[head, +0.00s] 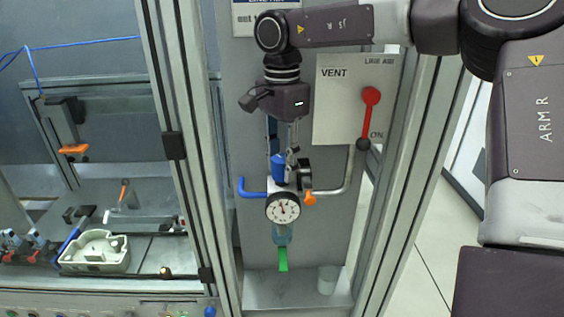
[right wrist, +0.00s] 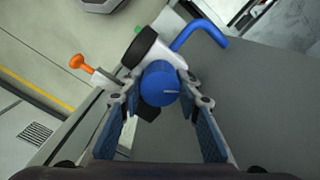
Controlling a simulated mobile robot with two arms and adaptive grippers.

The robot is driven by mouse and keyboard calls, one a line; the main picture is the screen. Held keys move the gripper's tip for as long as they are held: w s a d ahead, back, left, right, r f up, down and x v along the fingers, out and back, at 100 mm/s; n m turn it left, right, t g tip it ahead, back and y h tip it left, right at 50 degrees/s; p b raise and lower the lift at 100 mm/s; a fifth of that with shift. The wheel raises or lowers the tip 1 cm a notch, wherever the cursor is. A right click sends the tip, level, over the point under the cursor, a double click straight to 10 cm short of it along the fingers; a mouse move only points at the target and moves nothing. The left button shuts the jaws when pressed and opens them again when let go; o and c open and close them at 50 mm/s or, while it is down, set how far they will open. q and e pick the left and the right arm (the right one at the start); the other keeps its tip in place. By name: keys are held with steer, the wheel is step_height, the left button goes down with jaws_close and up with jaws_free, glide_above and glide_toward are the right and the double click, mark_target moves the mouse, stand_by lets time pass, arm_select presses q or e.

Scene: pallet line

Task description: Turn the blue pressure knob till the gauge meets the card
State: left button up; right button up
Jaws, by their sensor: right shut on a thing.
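The blue pressure knob (head: 278,167) stands upright on top of the regulator, in the middle of the head view. My right gripper (head: 291,160) comes down from above and is shut on it. A card (head: 265,20) at the top is mostly hidden by my right arm. My left gripper is not in view.
A blue pipe (head: 251,193) leaves the regulator left, a grey pipe right. An orange knob (head: 310,199) is close beside the gauge. A vent panel (head: 340,105) with a red lever (head: 370,115) hangs right.

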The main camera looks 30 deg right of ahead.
steer(key=shift+w, duration=0.1)
steer(key=o, duration=1.1)
